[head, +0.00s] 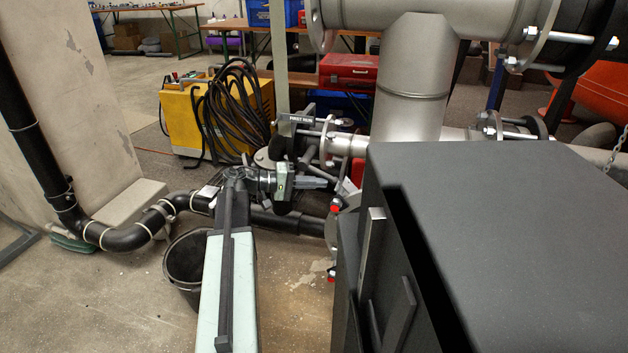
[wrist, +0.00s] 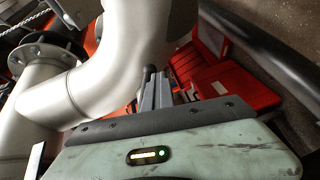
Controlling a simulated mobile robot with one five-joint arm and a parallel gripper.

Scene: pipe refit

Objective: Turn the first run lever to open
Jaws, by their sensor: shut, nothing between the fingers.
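The run lever itself I cannot pick out clearly among the dark parts there; my wrist hides some of that area. My gripper (head: 322,183) is below the plate, pointing right, with its fingers together and nothing between them. In the wrist view my gripper (wrist: 155,86) is shut beside a pale pipe elbow (wrist: 105,75). A dark rounded end shows by the fingertips; I cannot tell whether they touch.
A large dark box fills the right of the head view, close to my arm. A thick grey pipe (head: 412,90) stands behind it. A black bucket (head: 185,265) and black pipe (head: 125,238) are left. A yellow machine (head: 180,120) and red toolbox (head: 348,70) stand behind.

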